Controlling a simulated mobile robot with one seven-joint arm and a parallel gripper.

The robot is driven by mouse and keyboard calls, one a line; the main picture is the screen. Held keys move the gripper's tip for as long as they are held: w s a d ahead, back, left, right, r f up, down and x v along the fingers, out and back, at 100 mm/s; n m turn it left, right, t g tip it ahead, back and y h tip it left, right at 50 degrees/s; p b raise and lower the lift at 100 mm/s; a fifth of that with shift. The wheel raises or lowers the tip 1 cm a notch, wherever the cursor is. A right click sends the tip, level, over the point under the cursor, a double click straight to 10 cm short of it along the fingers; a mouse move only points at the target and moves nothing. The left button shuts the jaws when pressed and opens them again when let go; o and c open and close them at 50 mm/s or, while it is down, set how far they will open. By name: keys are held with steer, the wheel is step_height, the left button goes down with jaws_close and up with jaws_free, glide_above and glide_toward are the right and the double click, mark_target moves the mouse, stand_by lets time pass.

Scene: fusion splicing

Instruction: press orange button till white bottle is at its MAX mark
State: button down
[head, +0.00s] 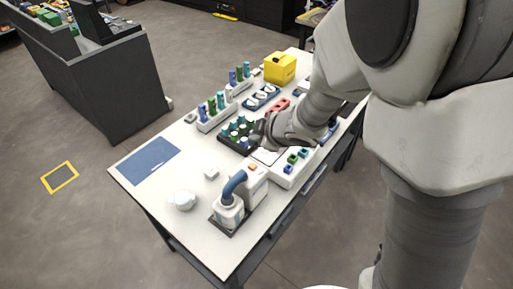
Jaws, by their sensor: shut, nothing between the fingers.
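An orange button (253,167) sits on top of a white dispenser (256,183) near the front of the table. A blue curved spout (234,184) runs from the dispenser to a white bottle (229,212) standing on a dark base. The bottle's MAX mark and liquid level are too small to make out. My gripper (257,134) is above the table's middle, behind the orange button and apart from it. It is shut and holds nothing; its fingertips are small and hard to separate from the tray behind.
A white round pot (184,201) and a small white block (211,173) stand left of the dispenser. A blue mat (149,161) lies at the left. A dark tray of vials (229,134), racks and a yellow box (280,68) fill the back. The front left is clear.

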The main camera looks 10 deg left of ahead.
steer(key=shift+f+b, duration=4.25)
steer(key=shift+f, duration=0.15)
steer(key=shift+f+b, duration=0.35)
steer(key=shift+f, duration=0.05)
steer(key=shift+f+b, duration=0.4)
steer(key=shift+f, duration=0.1)
steer(key=shift+r, duration=0.1)
steer(key=shift+r+p, duration=0.8)
steer(key=shift+p, duration=0.1)
step_height(320, 180, up, 5)
steer(key=p, duration=0.5)
